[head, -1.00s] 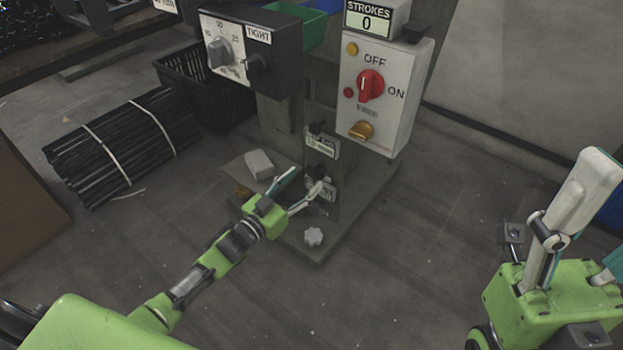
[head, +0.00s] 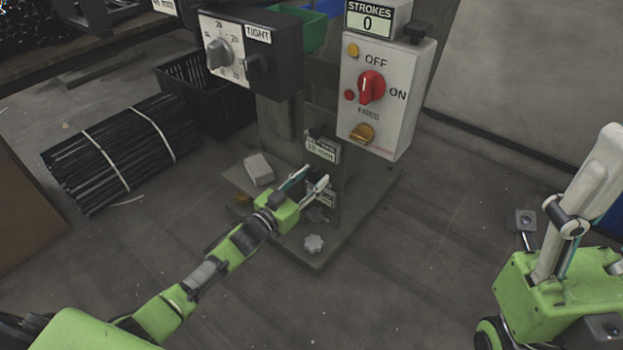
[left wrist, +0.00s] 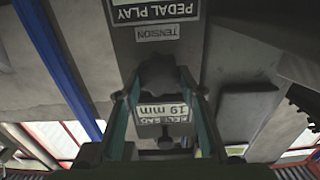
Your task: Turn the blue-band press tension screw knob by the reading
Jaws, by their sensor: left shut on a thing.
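The press (head: 285,120) stands in the middle of the head view. My left gripper (head: 313,179) reaches its lower front and is shut on the dark tension screw knob. In the left wrist view, the knob (left wrist: 158,74) sits between the two fingertips of the left gripper (left wrist: 158,88), below a TENSION label (left wrist: 157,32). A small readout (left wrist: 162,112) seems to show 19 mm. A PEDAL PLAY plate (left wrist: 152,12) is at the top. The knob is mostly hidden in the head view. My right gripper (head: 588,200) is raised at the right, partly out of frame, clear of the press.
A control box (head: 378,95) with a red switch and a STROKES counter (head: 369,20) reading 0 is above right. A dial box (head: 250,52) marked TIGHT is above left. Bundled black rods (head: 115,155) lie left.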

